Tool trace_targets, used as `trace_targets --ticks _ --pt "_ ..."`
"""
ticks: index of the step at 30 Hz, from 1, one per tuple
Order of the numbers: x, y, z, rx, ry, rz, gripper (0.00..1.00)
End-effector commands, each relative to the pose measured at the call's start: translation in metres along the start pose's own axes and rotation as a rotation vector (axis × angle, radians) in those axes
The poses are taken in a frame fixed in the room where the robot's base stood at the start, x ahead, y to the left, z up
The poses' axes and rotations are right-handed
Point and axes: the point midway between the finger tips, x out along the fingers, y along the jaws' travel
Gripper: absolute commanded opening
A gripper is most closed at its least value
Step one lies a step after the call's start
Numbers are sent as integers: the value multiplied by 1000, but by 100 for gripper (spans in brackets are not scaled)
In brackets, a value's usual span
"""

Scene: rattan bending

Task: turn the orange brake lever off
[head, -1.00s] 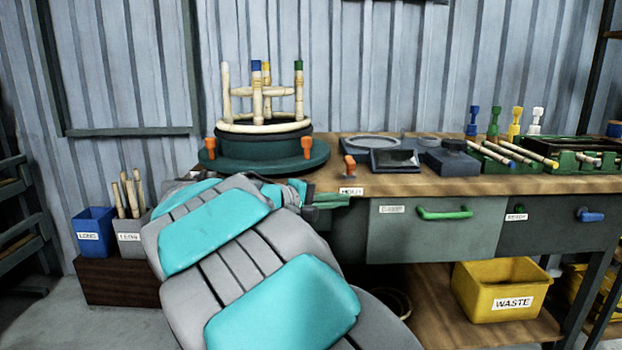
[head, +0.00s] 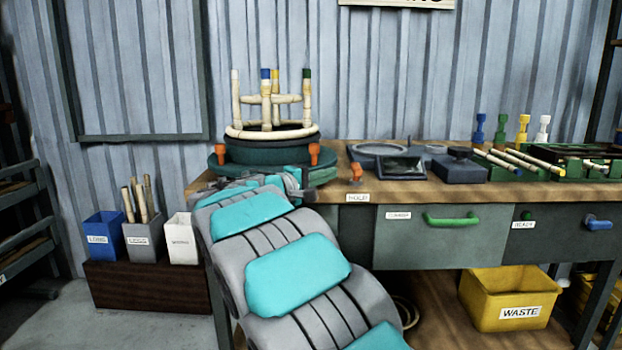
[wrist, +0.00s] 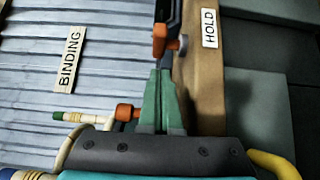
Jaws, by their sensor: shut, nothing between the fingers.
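The orange brake lever (head: 355,172) stands near the front edge of the wooden bench, just behind the HOLD label, in the head view. In the wrist view the orange lever (wrist: 160,40) shows just beyond my fingertips, beside the HOLD label (wrist: 209,28). My gripper (wrist: 163,74) has its green fingers together, empty, pointing towards the lever. I cannot tell whether they touch it. In the head view my gripper is at the bench edge, left of the lever and partly hidden by my arm.
A turntable (head: 215,160) with orange clamps (head: 314,153) holds a rattan stool frame (head: 270,128) left of the lever. A dark tray (head: 398,168) lies to its right. Drawers with a green handle (head: 452,218) are below. Bins (head: 104,235) stand at left.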

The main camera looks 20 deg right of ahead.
Motion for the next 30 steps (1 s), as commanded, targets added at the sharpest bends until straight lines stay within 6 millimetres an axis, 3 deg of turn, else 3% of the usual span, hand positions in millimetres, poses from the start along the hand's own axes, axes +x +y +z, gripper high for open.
trace_targets --ticks 3,9,30 --pt "11 0 14 0 0 -3 0" --pt "20 1 23 0 1 0 0" --pt "23 0 26 3 46 1 0"
